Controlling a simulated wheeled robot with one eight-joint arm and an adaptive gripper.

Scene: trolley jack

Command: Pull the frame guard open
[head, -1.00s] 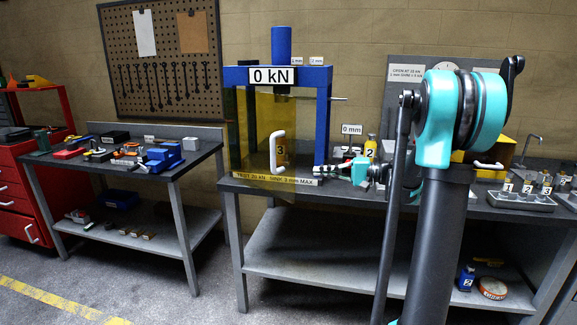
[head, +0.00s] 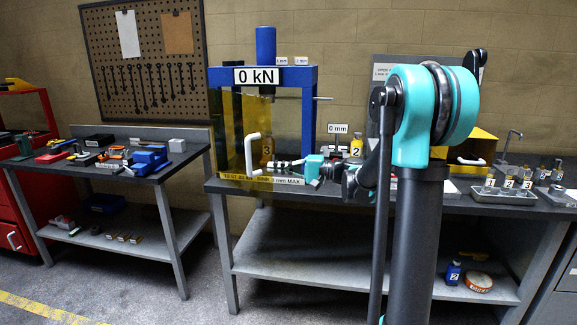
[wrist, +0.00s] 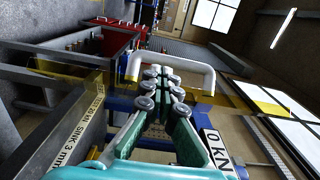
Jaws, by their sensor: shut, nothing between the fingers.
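The guard is a see-through yellow panel (head: 233,125) on the front of the blue press frame (head: 308,115). It stands at an angle, its handle side swung out from the frame. Its white bar handle (head: 250,152) stands upright in the head view. In the wrist view the handle (wrist: 172,62) arches around the fingertips. My gripper (head: 276,164) reaches in from the right, shut and empty, its tips close to the handle. In the wrist view the shut fingers (wrist: 163,75) lie at the handle's opening; I cannot tell whether they touch the bar or the panel.
A bottle marked 3 (head: 267,150) stands behind the guard within the frame. A bottle marked 2 (head: 356,147) and a 0 mm sign (head: 338,129) stand right of the press. A left bench (head: 110,165) holds tools. Floor in front of the press bench is clear.

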